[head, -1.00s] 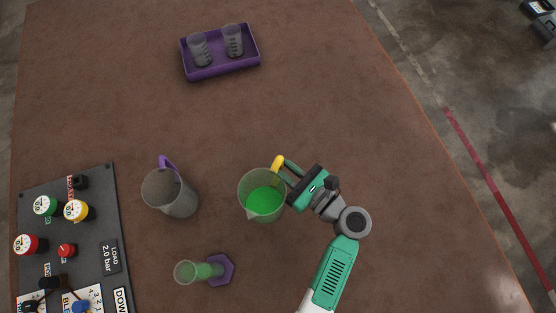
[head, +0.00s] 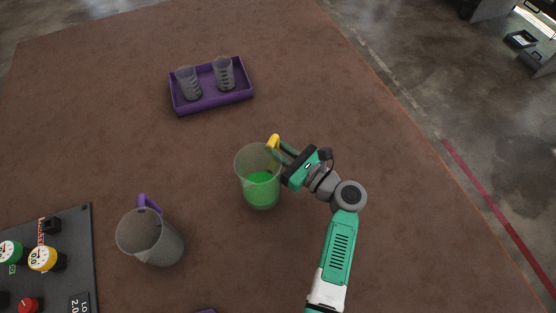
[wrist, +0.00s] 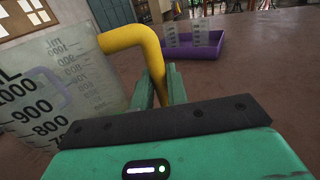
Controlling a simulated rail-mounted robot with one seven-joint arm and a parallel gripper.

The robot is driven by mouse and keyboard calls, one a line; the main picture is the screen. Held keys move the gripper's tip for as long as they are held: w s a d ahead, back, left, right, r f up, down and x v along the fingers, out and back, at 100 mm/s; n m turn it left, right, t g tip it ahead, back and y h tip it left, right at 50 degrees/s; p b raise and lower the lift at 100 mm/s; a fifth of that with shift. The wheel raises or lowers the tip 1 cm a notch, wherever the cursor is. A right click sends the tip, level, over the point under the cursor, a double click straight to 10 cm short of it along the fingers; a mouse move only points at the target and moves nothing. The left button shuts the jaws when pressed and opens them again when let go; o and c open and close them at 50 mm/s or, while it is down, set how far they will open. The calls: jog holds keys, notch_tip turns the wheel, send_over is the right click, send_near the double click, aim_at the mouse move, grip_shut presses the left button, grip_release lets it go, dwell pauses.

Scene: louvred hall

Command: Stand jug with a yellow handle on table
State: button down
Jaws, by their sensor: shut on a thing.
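The jug with a yellow handle (head: 259,178) is clear and holds green liquid. Its yellow handle (head: 273,142) is at its upper right in the head view. My gripper (head: 286,160) is shut on this handle. In the wrist view the handle (wrist: 150,55) runs down between my green fingers (wrist: 162,88), and the jug's graduated wall (wrist: 60,80) fills the left. The jug looks about upright. I cannot tell whether its base touches the table. The brown table (head: 340,100) lies beneath it.
A grey jug with a purple handle (head: 150,238) stands at lower left. A purple tray (head: 213,102) with two clear beakers is farther back. A dark gauge panel (head: 75,255) is at the left. Bare table surrounds the held jug.

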jog(key=shift+f+b, duration=1)
jog(key=shift+f, duration=0.85)
jog(key=c, duration=1.4)
grip_release()
jog(key=shift+s+d+r, duration=0.1)
jog(key=shift+d+r, duration=0.05)
jog(key=shift+r, duration=0.05)
jog(key=p+v, duration=0.3)
jog(key=v, duration=0.8)
jog(key=shift+p, duration=0.35)
jog(key=shift+s+d+f, duration=0.1)
jog(key=shift+s+d, duration=0.15)
